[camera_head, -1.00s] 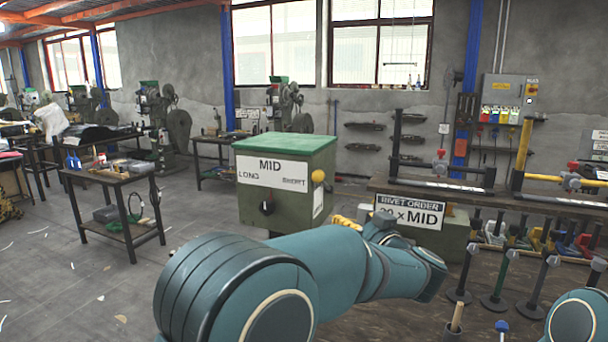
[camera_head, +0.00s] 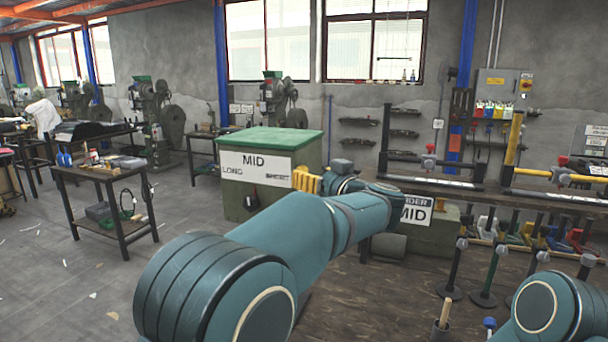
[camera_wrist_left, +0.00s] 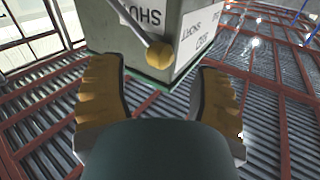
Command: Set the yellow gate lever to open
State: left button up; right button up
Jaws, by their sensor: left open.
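The yellow gate lever shows in the left wrist view as a thin rod ending in a yellow ball knob (camera_wrist_left: 160,55), on the side of the grey-green box (camera_wrist_left: 180,25). That view shows the box upside down. My left gripper (camera_wrist_left: 160,88) is open, with one yellow finger on each side of the knob's line; I cannot tell whether it touches. In the head view the left gripper (camera_head: 306,180) is at the right side of the green-topped box (camera_head: 268,140), and the lever is hidden there. My right gripper is out of view.
The box front has a MID label and a black selector knob (camera_head: 252,202). A rivet order sign (camera_head: 415,213) stands right of my left arm. A side table (camera_head: 105,178) is at left, with open floor between.

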pick_arm(q)
jog(key=shift+x, duration=1.9)
grip_shut()
